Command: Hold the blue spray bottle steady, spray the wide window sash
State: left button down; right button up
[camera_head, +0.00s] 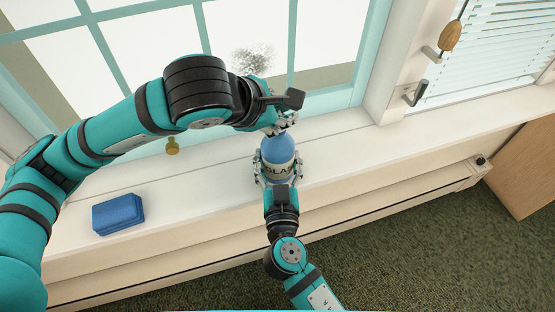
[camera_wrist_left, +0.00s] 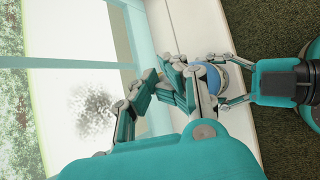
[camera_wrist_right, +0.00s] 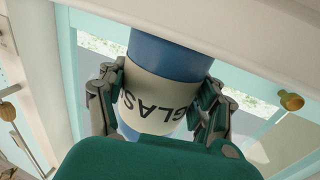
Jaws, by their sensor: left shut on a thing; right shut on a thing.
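The blue spray bottle (camera_head: 279,146) stands on the white sill with a cream label reading "GLAS", partly covered. My right gripper (camera_head: 278,172) is shut around its body from the front; the right wrist view shows a finger on each side of the label (camera_wrist_right: 155,100). My left gripper (camera_head: 279,127) is at the bottle's top, shut on the spray head, which its fingers hide. In the left wrist view the left fingers (camera_wrist_left: 160,90) meet beside the blue bottle (camera_wrist_left: 212,78). The wide window sash (camera_head: 210,30) has teal bars and a dark speckled patch (camera_head: 253,59) on its glass.
A blue sponge-like block (camera_head: 118,214) lies on the sill (camera_head: 215,190) at the left. A brass knob (camera_head: 172,146) is on the sash's lower edge. Hooks (camera_head: 416,93) and a wooden pull (camera_head: 451,35) are beside the blinds at the right. The sill right of the bottle is clear.

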pick_arm(q)
jog(key=shift+r, duration=2.65)
jog(key=shift+w, duration=0.1)
pick_arm(e)
jog(key=o, duration=1.8)
